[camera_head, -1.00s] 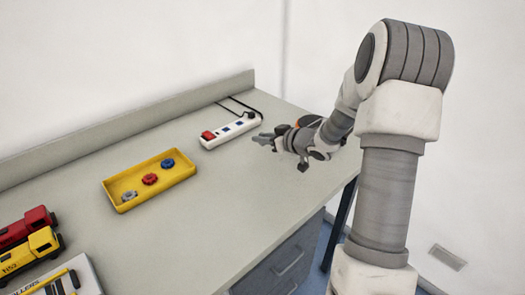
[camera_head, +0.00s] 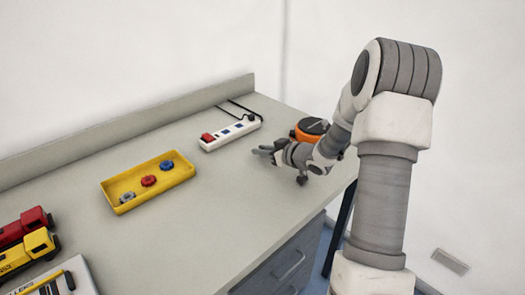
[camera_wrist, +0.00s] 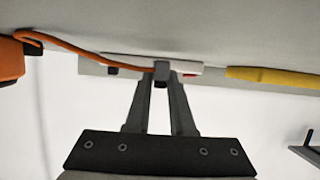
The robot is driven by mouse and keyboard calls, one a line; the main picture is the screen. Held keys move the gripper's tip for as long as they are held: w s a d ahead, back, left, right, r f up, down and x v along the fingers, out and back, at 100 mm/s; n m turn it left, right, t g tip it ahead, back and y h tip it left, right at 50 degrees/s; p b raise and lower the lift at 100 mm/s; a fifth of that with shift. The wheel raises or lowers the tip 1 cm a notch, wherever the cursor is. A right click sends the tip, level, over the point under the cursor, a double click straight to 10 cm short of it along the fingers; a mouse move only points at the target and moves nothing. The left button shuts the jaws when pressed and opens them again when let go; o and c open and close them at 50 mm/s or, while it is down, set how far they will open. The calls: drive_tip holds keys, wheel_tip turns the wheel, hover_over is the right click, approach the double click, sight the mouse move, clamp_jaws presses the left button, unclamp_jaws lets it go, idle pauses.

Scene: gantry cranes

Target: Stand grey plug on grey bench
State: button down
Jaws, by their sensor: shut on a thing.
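My gripper (camera_head: 262,150) is over the grey bench (camera_head: 215,215), in front of the white power strip's right end. In the wrist view my gripper (camera_wrist: 161,78) is shut on a small grey plug (camera_wrist: 162,66) with an orange cord (camera_wrist: 90,58). The plug is at the fingertips; in the head view I cannot make it out. The gap between plug and bench top is hard to judge.
The power strip (camera_head: 230,133) holds a red plug (camera_head: 207,137). An orange and black device (camera_head: 310,128) stands behind my wrist. A yellow tray (camera_head: 125,207) with several knobs lies left; toy trucks (camera_head: 25,250) stand farther left.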

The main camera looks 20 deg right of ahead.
drive_tip(key=c, duration=0.8)
unclamp_jaws()
drive_tip(key=shift+s+a+f, duration=0.1)
drive_tip(key=shift+s+f, duration=0.15)
drive_tip(key=shift+f, duration=0.5)
drive_tip(key=shift+o, duration=0.2)
drive_tip(key=shift+r+p, duration=0.4)
drive_tip(key=shift+r, duration=0.3)
drive_tip(key=p+v, duration=0.2)
drive_tip(key=v, duration=0.9)
drive_tip(key=shift+s+d+r, duration=0.15)
drive_tip(key=shift+d+r, duration=0.15)
drive_tip(key=shift+r, duration=0.1)
